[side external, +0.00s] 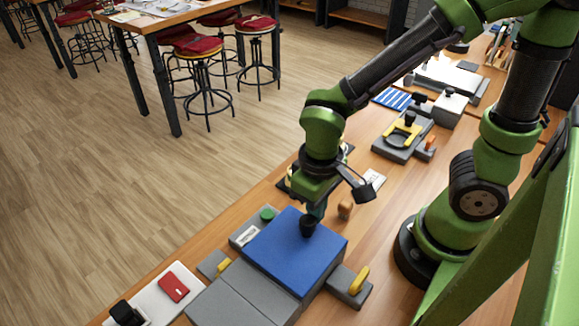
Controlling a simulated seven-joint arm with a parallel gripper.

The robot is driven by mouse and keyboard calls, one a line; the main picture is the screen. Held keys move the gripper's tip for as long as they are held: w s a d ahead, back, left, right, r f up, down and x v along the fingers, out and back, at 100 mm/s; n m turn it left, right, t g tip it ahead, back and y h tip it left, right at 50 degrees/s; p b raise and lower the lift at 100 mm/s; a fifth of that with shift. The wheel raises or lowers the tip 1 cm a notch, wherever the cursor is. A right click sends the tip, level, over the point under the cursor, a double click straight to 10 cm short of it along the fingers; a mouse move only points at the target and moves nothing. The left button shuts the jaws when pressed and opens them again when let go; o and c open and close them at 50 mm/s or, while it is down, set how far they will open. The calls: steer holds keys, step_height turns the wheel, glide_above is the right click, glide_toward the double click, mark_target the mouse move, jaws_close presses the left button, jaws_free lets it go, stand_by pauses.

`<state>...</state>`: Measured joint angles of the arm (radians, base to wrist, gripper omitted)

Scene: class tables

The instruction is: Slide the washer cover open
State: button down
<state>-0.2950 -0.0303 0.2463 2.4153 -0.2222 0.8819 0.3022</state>
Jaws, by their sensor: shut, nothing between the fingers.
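A flat blue panel (282,258), which looks like the washer cover, lies over the right part of a low grey box (240,291) near the front of the table. The box's grey top shows uncovered to the left of the panel. Whether the tips touch the panel is also unclear. What lies under the panel is hidden.
A grey block with a yellow handle (359,280) stands close right of the box. A green button unit (267,214) is behind it. A white board with a red card (173,287) lies left. A small brown block (345,210) and a yellow-handled device (405,134) stand farther back.

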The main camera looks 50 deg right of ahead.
glide_toward(275, 267)
steer(key=shift+d+f, duration=0.1)
steer(key=shift+f, duration=2.6)
stand_by(0.5)
steer(key=shift+a, duration=1)
steer(key=shift+d, duration=0.15)
steer(key=shift+d+r, duration=0.1)
steer(key=shift+d, duration=0.6)
step_height(275, 267, up, 7)
stand_by(0.3)
